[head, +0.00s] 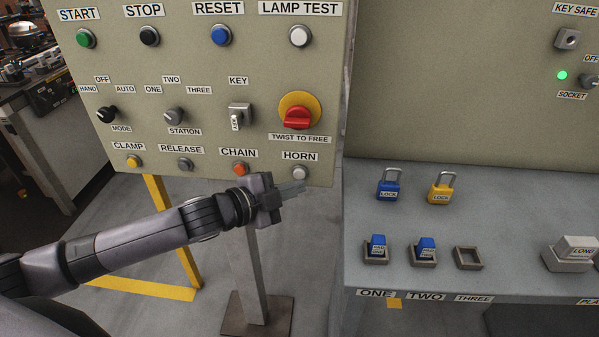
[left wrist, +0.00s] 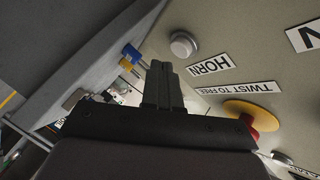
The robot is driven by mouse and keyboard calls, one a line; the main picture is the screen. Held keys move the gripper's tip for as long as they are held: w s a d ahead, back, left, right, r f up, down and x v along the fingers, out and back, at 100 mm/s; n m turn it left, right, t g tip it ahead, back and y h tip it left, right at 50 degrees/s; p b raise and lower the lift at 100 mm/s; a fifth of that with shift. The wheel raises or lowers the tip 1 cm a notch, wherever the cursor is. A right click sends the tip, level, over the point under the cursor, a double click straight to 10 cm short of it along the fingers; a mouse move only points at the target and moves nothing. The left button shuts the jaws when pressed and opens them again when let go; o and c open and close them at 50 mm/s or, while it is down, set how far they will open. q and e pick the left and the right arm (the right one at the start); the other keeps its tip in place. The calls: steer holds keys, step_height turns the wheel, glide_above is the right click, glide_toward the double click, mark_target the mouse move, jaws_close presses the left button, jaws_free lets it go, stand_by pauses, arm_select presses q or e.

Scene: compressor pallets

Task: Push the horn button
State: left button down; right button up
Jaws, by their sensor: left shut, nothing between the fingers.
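The horn button (head: 300,172) is a small light-grey round button at the lower right of the beige control panel (head: 200,80), under the HORN label (head: 299,156). In the left wrist view the horn button (left wrist: 183,44) shows as a grey disc above the fingertips, beside its label (left wrist: 210,66). My left gripper (head: 303,187) is shut and empty, its fingertips just below the horn button in the head view. In the left wrist view the shut fingers (left wrist: 164,66) point toward the panel's edge. I cannot tell whether they touch the panel. My right gripper is not in view.
The red twist knob (head: 297,118) on its yellow disc is above the horn button, and the orange chain button (head: 240,169) is to its left. A grey bench (head: 500,195) at right holds blue and yellow padlocks and small blocks in holders. A post stands below the panel.

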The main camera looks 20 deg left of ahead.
arm_select(q)
steer(key=shift+w, duration=0.1)
stand_by(0.5)
steer(key=shift+w+a+p, duration=0.1)
steer(key=shift+w+p, duration=0.25)
steer(key=shift+w+a, duration=0.1)
steer(key=shift+w, duration=0.4)
stand_by(0.6)
steer(key=shift+s, duration=0.15)
steer(key=shift+s+d+p, duration=0.2)
steer(key=shift+s+p, duration=0.25)
steer(key=shift+s, duration=0.35)
steer(key=shift+s+d+p, duration=0.15)
steer(key=shift+s+d, duration=0.1)
steer(key=shift+s, duration=0.7)
steer(key=shift+s+d+p, duration=0.15)
steer(key=shift+s+d, duration=0.05)
steer(key=shift+s, duration=0.8)
steer(key=shift+s+d+p, duration=0.15)
steer(key=shift+s+d, duration=0.1)
steer(key=shift+s, duration=0.7)
